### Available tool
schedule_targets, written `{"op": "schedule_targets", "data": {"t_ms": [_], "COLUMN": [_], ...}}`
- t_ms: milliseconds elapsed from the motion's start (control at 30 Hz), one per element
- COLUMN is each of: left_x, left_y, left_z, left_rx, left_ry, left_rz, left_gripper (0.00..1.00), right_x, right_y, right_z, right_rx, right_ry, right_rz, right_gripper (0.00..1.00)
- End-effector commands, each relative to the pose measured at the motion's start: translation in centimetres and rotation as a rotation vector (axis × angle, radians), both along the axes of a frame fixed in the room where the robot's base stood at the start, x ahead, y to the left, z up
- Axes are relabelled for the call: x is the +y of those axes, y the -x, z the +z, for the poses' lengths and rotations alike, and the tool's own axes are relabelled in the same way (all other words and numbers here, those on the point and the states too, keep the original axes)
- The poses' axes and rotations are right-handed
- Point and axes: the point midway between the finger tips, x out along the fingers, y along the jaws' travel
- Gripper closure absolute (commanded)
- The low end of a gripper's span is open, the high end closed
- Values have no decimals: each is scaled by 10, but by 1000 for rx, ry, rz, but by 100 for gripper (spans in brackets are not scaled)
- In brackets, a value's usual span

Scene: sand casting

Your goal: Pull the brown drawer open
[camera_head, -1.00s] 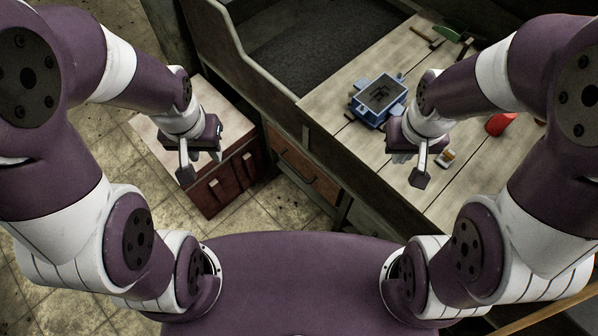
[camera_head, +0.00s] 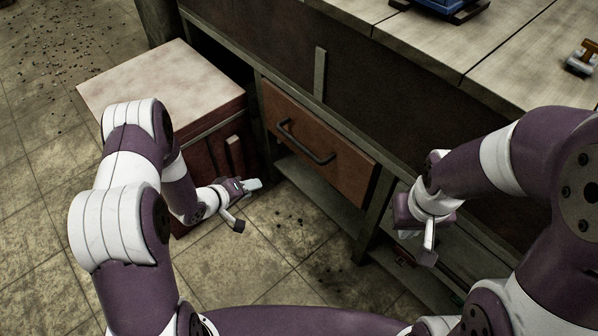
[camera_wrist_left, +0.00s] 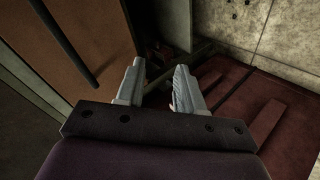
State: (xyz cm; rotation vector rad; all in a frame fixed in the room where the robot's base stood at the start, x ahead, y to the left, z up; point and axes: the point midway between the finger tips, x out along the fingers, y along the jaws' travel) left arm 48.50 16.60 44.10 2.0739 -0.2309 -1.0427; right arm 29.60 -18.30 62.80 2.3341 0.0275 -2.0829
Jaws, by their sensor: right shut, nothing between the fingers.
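The brown drawer (camera_head: 335,160) sits under the workbench, its front looking flush with the frame. A dark bar handle (camera_head: 303,143) runs across it. In the left wrist view the drawer front (camera_wrist_left: 85,25) fills the upper left, with the handle (camera_wrist_left: 65,45) left of the fingers. My left gripper (camera_head: 246,204) is low, left of and below the handle and apart from it. Its two fingers (camera_wrist_left: 158,88) are spread with nothing between them. My right gripper (camera_head: 420,243) is shut and empty, to the right of the drawer.
A red cabinet with a pale top (camera_head: 165,85) stands left of the drawer, close to my left arm. The workbench top (camera_head: 480,40) holds a blue object (camera_head: 445,5). An open shelf (camera_head: 320,190) lies under the drawer.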

Motion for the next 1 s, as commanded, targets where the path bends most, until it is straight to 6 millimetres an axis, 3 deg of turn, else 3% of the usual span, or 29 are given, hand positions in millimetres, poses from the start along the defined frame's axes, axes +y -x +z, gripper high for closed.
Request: {"op": "schedule_targets", "data": {"t_ms": [133,267,467,800,1000], "left_x": [-33,-43,-63,-118,-129], "left_y": [-22,-23,-42,-98,-111], "left_z": [58,83,74,57,57], "left_rx": [-96,-75,-55,-56,-55], "left_ry": [372,574,603,600,599], "left_rz": [-1,20,34,36,40], "left_gripper": [63,63,63,63,63], "right_x": [0,0,0,0,0], "right_y": [-1,-1,-1,-1,-1], "right_z": [8,8,-8,-41,-46], "right_rx": [-5,-4,-3,-3,-3], "right_ry": [0,0,0,0,0], "right_rz": [0,0,0,0,0], "right_gripper": [100,100,100,100,100]}}
